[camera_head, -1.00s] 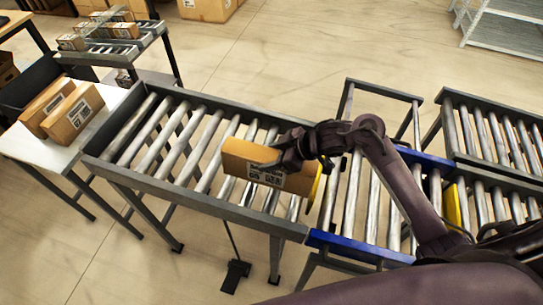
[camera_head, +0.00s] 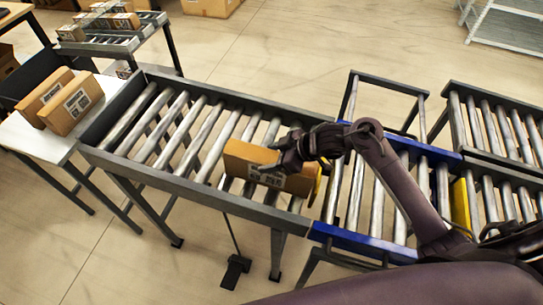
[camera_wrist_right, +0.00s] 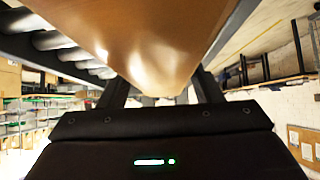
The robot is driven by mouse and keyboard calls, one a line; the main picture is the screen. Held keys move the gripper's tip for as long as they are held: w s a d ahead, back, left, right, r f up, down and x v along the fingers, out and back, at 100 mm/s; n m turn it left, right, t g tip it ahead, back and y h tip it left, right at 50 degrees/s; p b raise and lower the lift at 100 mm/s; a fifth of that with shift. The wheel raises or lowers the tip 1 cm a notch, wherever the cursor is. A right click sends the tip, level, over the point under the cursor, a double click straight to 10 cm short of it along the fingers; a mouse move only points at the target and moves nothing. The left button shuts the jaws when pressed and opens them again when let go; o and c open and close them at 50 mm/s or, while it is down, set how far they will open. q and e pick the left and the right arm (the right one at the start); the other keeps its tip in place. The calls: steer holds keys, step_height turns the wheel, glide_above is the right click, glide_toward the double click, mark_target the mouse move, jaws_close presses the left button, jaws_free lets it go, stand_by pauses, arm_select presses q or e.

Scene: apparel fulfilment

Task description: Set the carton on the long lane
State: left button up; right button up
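A brown carton (camera_head: 243,158) with a white label stands on edge over the rollers of the long grey lane (camera_head: 190,125), towards its right end. My right gripper (camera_head: 280,163) is at the carton's upper right part, with its fingers around it. In the right wrist view the carton (camera_wrist_right: 145,40) fills the space between the two fingers (camera_wrist_right: 155,92), and the gripper looks shut on it. Whether the carton's underside touches the rollers is hard to tell. My left gripper is not in view.
Two cartons (camera_head: 75,103) stand on a white table (camera_head: 30,135) at the left. A blue-framed roller section (camera_head: 360,240) adjoins the lane's right end, with more grey roller lanes (camera_head: 490,125) beyond. The lane's left rollers are clear.

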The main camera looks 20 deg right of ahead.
steer(key=o, duration=0.4)
steer(key=shift+s, duration=0.1)
steer(key=shift+c, duration=0.2)
